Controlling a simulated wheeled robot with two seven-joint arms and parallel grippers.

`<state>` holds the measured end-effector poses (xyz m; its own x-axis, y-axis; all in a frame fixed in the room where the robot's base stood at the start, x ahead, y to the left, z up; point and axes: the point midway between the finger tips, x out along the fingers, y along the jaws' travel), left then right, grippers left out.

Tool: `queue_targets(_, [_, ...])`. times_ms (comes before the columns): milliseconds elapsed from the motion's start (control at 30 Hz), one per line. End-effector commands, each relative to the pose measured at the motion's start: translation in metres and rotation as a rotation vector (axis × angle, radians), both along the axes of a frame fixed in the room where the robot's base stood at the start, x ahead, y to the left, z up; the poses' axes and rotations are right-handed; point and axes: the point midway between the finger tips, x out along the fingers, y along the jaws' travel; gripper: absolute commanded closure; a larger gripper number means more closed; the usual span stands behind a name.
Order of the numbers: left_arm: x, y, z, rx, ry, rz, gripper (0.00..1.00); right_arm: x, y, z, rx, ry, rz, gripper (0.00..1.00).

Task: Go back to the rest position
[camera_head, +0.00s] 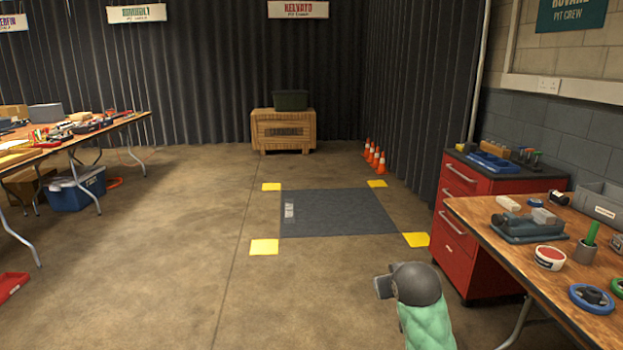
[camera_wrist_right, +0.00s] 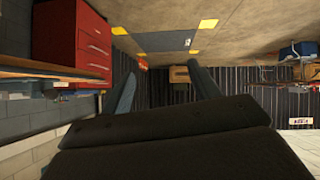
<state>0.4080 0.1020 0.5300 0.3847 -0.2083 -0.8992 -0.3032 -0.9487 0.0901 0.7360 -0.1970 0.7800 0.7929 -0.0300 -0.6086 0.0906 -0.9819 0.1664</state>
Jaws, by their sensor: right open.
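My right gripper (camera_wrist_right: 163,72) shows in the right wrist view with its two fingers apart. Nothing is between them, and the floor, the dark wall and a wooden crate show beyond. In the head view, a part of my right arm with a green sleeve and a grey end reaches in at the bottom, over bare floor left of the workbench. My left gripper is in neither view.
A wooden workbench (camera_head: 483,228) with tools and parts stands at right, beside a red drawer cabinet (camera_head: 462,210). A dark mat (camera_head: 335,212) with yellow corner markers lies mid-floor. Orange cones (camera_head: 375,156) and a wooden crate (camera_head: 284,131) stand behind. A cluttered table (camera_head: 75,137) is left.

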Motion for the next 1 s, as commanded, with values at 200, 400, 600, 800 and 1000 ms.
queue_targets(200, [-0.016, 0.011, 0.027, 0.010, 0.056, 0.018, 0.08, -0.067, 0.024, -0.013, 0.054, 0.078, 0.071, 0.39])
queue_targets(400, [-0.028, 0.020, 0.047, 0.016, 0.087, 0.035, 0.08, -0.126, 0.038, -0.028, 0.091, 0.157, 0.108, 0.39])
queue_targets(600, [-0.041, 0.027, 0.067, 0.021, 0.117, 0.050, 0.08, -0.184, 0.046, -0.042, 0.115, 0.248, 0.121, 0.39])
queue_targets(800, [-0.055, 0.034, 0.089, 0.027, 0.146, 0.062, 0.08, -0.243, 0.052, -0.061, 0.132, 0.363, 0.122, 0.39])
queue_targets(1000, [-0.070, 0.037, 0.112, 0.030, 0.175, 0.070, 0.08, -0.306, 0.056, -0.082, 0.146, 0.498, 0.117, 0.39])
